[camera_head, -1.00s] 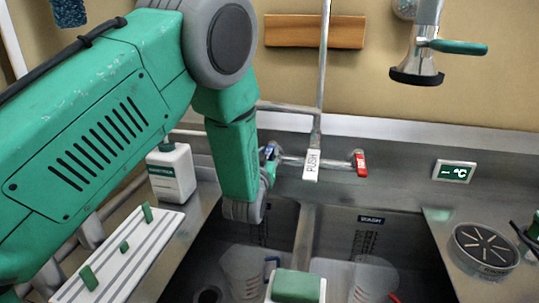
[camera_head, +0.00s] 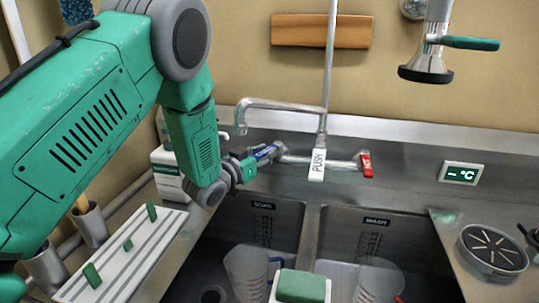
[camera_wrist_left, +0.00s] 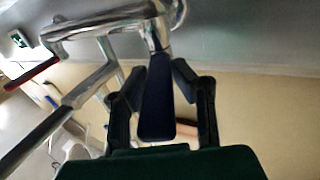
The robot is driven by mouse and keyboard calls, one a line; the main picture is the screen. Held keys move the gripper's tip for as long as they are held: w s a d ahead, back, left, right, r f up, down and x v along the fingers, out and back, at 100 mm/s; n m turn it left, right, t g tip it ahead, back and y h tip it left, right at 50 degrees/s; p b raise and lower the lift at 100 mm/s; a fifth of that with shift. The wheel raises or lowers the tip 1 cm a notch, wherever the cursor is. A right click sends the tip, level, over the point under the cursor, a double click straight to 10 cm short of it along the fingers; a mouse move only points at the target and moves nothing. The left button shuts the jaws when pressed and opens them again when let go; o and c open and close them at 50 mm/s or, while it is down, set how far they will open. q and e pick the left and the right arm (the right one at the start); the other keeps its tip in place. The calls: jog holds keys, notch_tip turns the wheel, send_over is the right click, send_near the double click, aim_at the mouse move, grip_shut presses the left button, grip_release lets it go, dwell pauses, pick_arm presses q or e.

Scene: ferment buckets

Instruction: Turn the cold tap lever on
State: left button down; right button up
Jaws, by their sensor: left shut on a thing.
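The cold tap lever (camera_head: 266,153) is blue and sits at the left end of the tap's crossbar on the back wall of the sink. In the wrist view the lever (camera_wrist_left: 157,105) shows as a dark blue paddle between the two fingers. My left gripper (camera_head: 252,160) reaches it from the left and is shut on it; its black fingers (camera_wrist_left: 158,76) flank the lever on both sides in the wrist view. The red lever (camera_head: 366,165) is at the crossbar's right end. My right gripper is not in view.
A curved spout (camera_head: 270,104) rises above the gripper, and a white PUSH tag (camera_head: 317,165) hangs at mid-crossbar. A spray head (camera_head: 427,66) hangs at upper right. A white bottle (camera_head: 166,172) stands behind my arm. Two basins with clear jugs (camera_head: 246,270) lie below.

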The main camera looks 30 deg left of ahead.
pick_arm(q)
jog(key=shift+w+a+f+m+g+h, duration=0.1)
jog(key=shift+a+m+g+h, duration=0.2)
jog(key=shift+m+h, duration=0.45)
jog(key=shift+w+a+f+m+g+h, duration=0.15)
jog(key=shift+a+m+h, duration=0.3)
jog(key=shift+h, duration=0.5)
jog(key=shift+r, duration=0.15)
jog(key=c, duration=1.4)
grip_release()
jog(key=shift+o, duration=0.2)
jog(key=v, duration=1.1)
jog(key=shift+s+a+f, duration=0.2)
jog(key=shift+a+f, duration=0.05)
jog(key=shift+a, duration=0.15)
